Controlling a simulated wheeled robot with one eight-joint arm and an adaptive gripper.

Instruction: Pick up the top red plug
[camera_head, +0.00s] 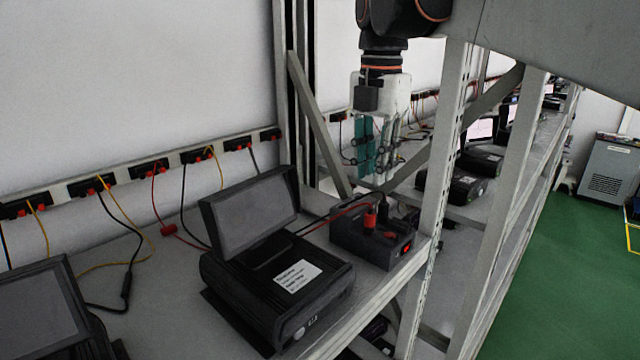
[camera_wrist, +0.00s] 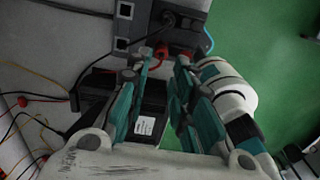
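A red plug (camera_head: 370,218) stands upright on top of a dark socket box (camera_head: 352,243) on the shelf. A black plug (camera_head: 384,212) stands beside it. My gripper (camera_head: 374,172) points down above the box, with its fingertips apart from the red plug in the head view. In the wrist view, my gripper (camera_wrist: 162,67) shows two teal fingers spread apart with nothing between their tips. The red plug (camera_wrist: 160,52) appears just beyond the tips, between them. The dark box (camera_wrist: 180,30) is partly hidden there by the fingers.
A black device with a raised screen (camera_head: 250,212) sits left of the box. A shelf upright (camera_head: 440,170) stands close to the right. Red and black cables run along the shelf from wall sockets (camera_head: 150,168). More devices (camera_head: 460,185) stand on shelves behind.

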